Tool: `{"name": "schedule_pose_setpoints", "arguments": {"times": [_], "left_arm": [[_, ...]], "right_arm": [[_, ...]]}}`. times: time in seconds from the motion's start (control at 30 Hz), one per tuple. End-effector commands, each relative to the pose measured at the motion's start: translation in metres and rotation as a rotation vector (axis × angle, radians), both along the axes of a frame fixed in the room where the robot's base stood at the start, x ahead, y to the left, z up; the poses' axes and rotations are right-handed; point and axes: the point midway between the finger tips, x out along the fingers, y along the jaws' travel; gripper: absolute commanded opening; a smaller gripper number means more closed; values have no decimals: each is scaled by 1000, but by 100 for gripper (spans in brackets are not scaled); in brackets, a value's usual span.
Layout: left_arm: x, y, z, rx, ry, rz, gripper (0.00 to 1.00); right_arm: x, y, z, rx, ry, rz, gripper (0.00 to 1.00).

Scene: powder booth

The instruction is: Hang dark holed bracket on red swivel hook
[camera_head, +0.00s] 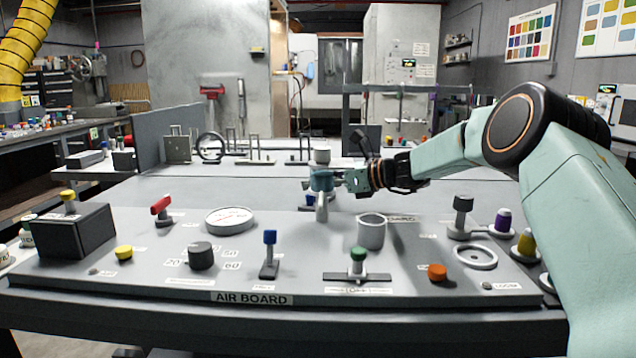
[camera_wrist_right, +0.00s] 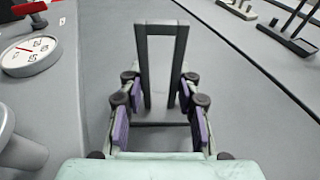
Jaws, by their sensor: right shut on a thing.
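My right gripper (camera_head: 322,182) reaches in from the right above the middle of the board. In the head view the bracket is hard to make out at the gripper. A red arm on a short dark post (camera_head: 160,205), seemingly the red swivel hook, stands at the board's left, apart from the gripper. The red arm also shows in the wrist view (camera_wrist_right: 30,8). My left gripper is not in view.
A round gauge (camera_head: 230,220) lies between the red arm and my gripper. A blue-topped lever (camera_head: 269,250) and an open grey cup (camera_head: 371,232) stand nearer the front. A dark box (camera_head: 75,232) is far left. Several stands, one with a ring (camera_head: 210,147), line the back.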

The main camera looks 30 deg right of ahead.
Motion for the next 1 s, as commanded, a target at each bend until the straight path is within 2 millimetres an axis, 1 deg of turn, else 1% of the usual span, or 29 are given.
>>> {"name": "schedule_pose_setpoints", "arguments": {"times": [0.17,0.37,1.0], "left_arm": [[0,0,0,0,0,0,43],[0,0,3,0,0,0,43],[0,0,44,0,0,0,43]], "right_arm": [[0,0,-1,-1,1,0,0],[0,0,4,0,-1,0,0],[0,0,49,0,-3,0,0]]}}
